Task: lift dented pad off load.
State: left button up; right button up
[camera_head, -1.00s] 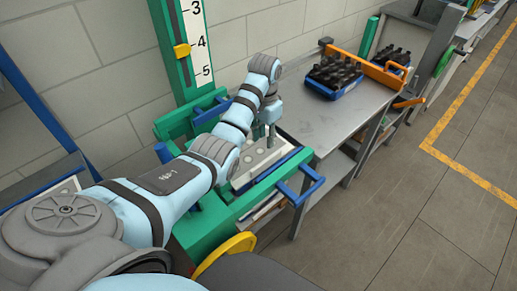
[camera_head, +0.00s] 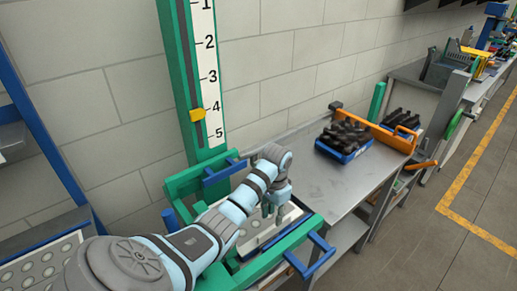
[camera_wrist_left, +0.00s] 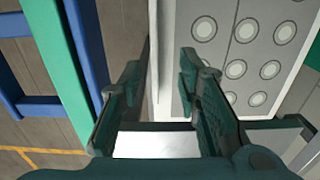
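A pale pad with round spots (camera_head: 262,228) lies inside the green frame, partly hidden by my left arm. In the left wrist view the spotted pad (camera_wrist_left: 253,50) fills the upper right, with its straight left edge between my fingers. My left gripper (camera_head: 271,212) points down at the pad. In the wrist view my left gripper (camera_wrist_left: 157,82) is open, one finger on each side of that edge. I cannot tell whether either finger touches it. No dent can be made out, and what lies under the pad is hidden. My right gripper is not in view.
The green frame (camera_head: 283,245) with blue handles surrounds the pad. A green post with a numbered scale (camera_head: 205,60) stands behind. A grey metal table (camera_head: 325,180) at the right holds a blue crate of dark bottles (camera_head: 345,140). More spotted sheets (camera_head: 35,270) lie at lower left.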

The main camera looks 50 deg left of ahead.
aim_at(275, 226)
pick_arm(q)
jog(key=f, duration=0.1)
jog(key=f+b, duration=0.1)
jog(key=f, duration=0.1)
jog(key=shift+d, duration=0.3)
notch_tip(275, 226, down, 2)
jog(key=b, duration=0.3)
jog(key=shift+w+f, duration=0.1)
jog(key=shift+f, duration=0.15)
jog(key=shift+r, duration=0.3)
grip_shut()
jog(key=shift+p, duration=0.3)
